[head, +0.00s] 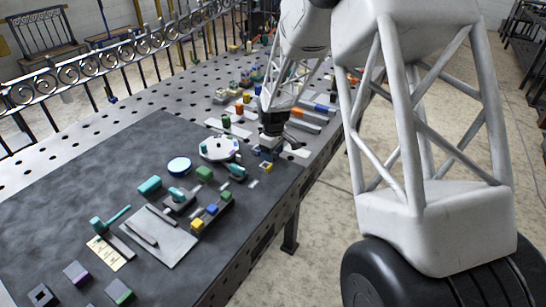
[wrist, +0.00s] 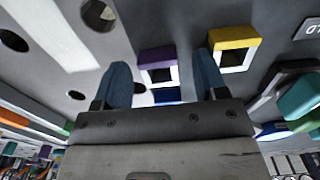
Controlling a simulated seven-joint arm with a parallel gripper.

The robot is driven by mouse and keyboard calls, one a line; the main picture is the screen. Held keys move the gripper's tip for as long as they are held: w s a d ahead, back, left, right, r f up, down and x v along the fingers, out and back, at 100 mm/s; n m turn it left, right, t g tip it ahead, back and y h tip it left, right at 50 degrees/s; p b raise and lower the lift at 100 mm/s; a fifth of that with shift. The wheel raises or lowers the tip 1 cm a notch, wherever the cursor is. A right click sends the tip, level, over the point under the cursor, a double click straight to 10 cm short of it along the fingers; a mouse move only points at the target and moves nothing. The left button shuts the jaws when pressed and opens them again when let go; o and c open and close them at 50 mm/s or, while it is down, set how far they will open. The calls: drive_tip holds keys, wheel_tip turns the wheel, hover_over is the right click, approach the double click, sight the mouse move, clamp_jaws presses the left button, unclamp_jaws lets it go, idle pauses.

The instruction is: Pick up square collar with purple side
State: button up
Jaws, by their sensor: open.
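A square collar with a purple side (wrist: 157,53) lies on the dark grey surface in the wrist view. Its other visible side is white, and its square hole is dark. My gripper (wrist: 162,66) is open and empty, with one blue finger on each side of the collar in the picture. I cannot tell how far the fingertips are above it. In the head view my gripper (head: 270,150) is low over the far right part of the mat, and I cannot make out the purple-sided collar there.
A yellow-sided square collar (wrist: 235,38) lies just right of the right finger. A blue piece (wrist: 167,94) shows between the fingers. A teal piece (wrist: 301,98) lies farther right. A white round plate (head: 219,148) stands left of the gripper in the head view.

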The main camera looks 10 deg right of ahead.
drive_tip(key=c, duration=1.1)
drive_tip(key=shift+o, duration=0.2)
drive_tip(key=shift+r, duration=0.15)
drive_tip(key=shift+r, duration=1.4)
drive_tip(key=shift+s+r, duration=0.2)
drive_tip(key=shift+r, duration=0.05)
drive_tip(key=s, duration=0.5)
drive_tip(key=s+r, duration=0.1)
drive_tip(key=s, duration=0.9)
drive_tip(key=shift+s+r, duration=0.2)
drive_tip(key=shift+s, duration=0.05)
